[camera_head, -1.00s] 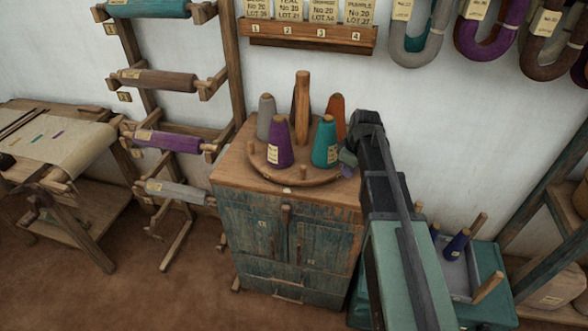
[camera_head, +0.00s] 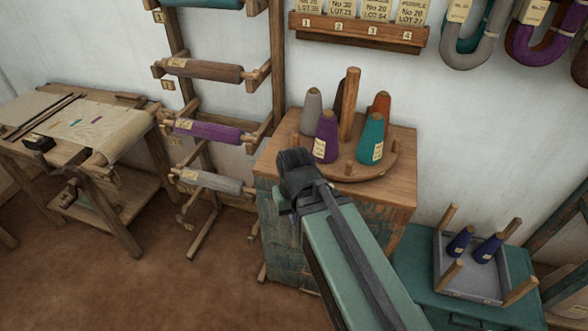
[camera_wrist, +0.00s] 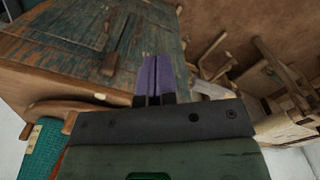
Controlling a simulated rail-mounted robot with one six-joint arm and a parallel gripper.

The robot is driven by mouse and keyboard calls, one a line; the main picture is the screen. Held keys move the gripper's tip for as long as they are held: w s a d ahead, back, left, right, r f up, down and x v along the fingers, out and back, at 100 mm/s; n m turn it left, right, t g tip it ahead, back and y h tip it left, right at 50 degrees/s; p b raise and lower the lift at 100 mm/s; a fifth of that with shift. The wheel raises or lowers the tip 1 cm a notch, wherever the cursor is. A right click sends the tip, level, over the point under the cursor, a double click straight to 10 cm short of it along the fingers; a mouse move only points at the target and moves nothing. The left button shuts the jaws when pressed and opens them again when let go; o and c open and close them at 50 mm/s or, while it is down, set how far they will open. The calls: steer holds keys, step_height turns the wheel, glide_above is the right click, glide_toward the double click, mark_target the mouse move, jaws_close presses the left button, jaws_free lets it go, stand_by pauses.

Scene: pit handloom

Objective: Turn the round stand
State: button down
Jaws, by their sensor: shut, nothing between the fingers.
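The round stand (camera_head: 373,168) is a wooden disc on top of a worn blue-green cabinet (camera_head: 273,235). A tall wooden post (camera_head: 349,105) rises from its middle. Around the post stand a grey cone (camera_head: 311,115), a purple cone (camera_head: 326,138), a teal cone (camera_head: 370,140) and an orange cone (camera_head: 381,106). Short pegs show at the disc's rim. My gripper (camera_head: 290,190) is in front of the cabinet's left part, apart from the cones. In the wrist view its purple fingers (camera_wrist: 154,76) are shut together and empty, with the stand's edge (camera_wrist: 57,108) at the left.
A rack with rolls, including a purple roll (camera_head: 208,132), stands to the left, beside a work table (camera_head: 105,135). At right, a grey tray (camera_head: 468,283) with two dark purple cones and upright pegs sits on a teal chest (camera_head: 420,265). Yarn hanks hang on the wall.

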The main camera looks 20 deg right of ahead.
steer(key=w+d+f+n+h+b, duration=0.1)
steer(key=w+f+n+h+b, duration=0.15)
steer(key=w+f+b, duration=0.45)
steer(key=n+g+h+b, duration=0.3)
steer(key=n+h+b, duration=0.7)
steer(key=n+h, duration=0.45)
glide_toward(338, 176)
steer(key=a+r, duration=0.3)
steer(key=a, duration=0.1)
steer(key=shift+m+t+h, duration=0.3)
steer(key=shift+t, duration=0.1)
steer(key=d, duration=0.4)
steer(key=s+d, duration=0.1)
steer(key=d, duration=0.8)
steer(key=shift+s+d+f, duration=0.1)
steer(key=shift+s+d, duration=0.1)
steer(key=shift+d, duration=0.2)
steer(key=shift+s, duration=0.1)
